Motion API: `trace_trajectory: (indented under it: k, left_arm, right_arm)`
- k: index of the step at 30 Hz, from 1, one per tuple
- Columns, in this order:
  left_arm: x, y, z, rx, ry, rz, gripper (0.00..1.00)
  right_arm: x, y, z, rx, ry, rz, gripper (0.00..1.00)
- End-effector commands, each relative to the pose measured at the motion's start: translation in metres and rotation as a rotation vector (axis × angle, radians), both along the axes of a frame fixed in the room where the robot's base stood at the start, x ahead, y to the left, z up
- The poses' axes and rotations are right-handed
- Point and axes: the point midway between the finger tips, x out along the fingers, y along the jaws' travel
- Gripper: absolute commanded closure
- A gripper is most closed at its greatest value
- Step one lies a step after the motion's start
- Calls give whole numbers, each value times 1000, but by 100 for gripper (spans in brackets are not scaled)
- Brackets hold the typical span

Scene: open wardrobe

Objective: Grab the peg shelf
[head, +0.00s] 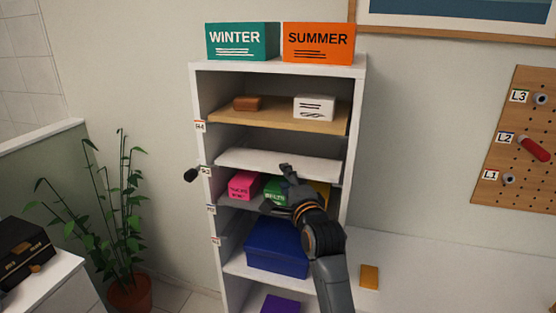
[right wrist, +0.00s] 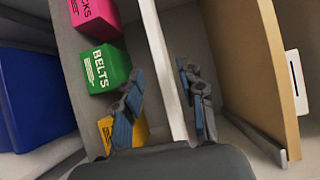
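The peg shelf seems to be the white board (head: 275,161) inside the open wardrobe, level with the second label down; no other shelf is named so in the pictures. My right gripper (head: 287,186) is at its front edge, right of the middle. In the right wrist view the gripper (right wrist: 165,103) is open, one finger on each side of the white board (right wrist: 158,60). Gaps show between the fingers and the board. My left gripper is not in view.
Pink (head: 243,186), green (head: 274,190) and yellow (head: 321,191) boxes stand just below the board. A wooden shelf (head: 240,116) with two small boxes is above. A blue bin (head: 275,248) is lower. A black knob-like thing (head: 191,175) sticks out at the left wall.

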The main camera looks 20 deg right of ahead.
Motion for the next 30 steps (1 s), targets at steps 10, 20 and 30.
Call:
trace_trajectory:
  k: [10,20,30]
  left_arm:
    - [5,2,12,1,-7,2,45]
    - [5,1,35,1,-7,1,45]
    - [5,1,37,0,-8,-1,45]
  right_arm:
    - [35,0,1,-3,1,1,60]
    - [74,-1,3,-5,2,0,60]
    - [84,-1,1,-3,0,1,60]
